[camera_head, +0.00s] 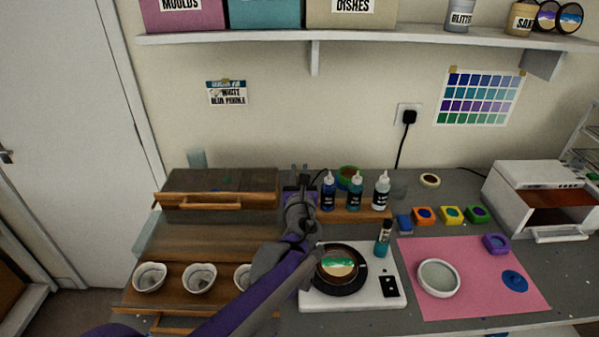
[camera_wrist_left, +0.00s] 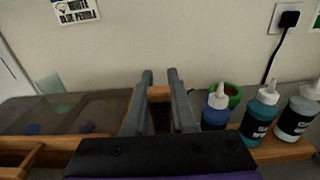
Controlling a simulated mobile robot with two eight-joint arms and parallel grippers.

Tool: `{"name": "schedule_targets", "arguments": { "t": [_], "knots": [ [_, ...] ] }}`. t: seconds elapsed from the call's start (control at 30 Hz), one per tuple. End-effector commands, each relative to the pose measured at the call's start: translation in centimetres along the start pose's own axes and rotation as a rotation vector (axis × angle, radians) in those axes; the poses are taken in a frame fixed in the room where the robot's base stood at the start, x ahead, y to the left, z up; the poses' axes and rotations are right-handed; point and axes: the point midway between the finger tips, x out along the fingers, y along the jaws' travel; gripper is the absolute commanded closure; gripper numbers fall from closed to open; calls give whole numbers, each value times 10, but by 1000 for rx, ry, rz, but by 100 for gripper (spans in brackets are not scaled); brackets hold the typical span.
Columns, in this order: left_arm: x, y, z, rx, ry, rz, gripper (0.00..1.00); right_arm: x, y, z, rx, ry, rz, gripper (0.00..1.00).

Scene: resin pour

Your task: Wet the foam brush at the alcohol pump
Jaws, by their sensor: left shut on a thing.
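My left gripper (camera_head: 299,172) is raised over the back of the bench, left of the dye bottles. It is shut on a small wooden piece with a dark ribbed part below, seen between the fingers in the left wrist view (camera_wrist_left: 160,95). I take this to be the foam brush; its far end is hidden. A pale translucent vessel (camera_head: 197,159) stands at the back left behind the wooden unit, well away from the gripper. I cannot tell whether it is the alcohol pump. My right gripper is not in view.
Three dye bottles (camera_head: 355,192) stand in a wooden rack beside the gripper. A white hotplate (camera_head: 393,300) carries a dark round pan (camera_head: 340,290). A white dish (camera_head: 438,277) sits on a pink mat (camera_head: 480,305). White cups (camera_head: 200,278) stand front left. A shelf (camera_head: 380,37) overhangs the back.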

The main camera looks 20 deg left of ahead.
Motion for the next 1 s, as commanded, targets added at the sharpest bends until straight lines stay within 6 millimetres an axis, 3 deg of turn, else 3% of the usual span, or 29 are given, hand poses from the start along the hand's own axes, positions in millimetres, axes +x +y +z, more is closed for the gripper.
{"name": "schedule_targets", "arguments": {
  "t": [1.0],
  "knots": [
    [0, 0, -12, 0, 0, 0, 100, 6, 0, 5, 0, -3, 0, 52]
  ]
}}
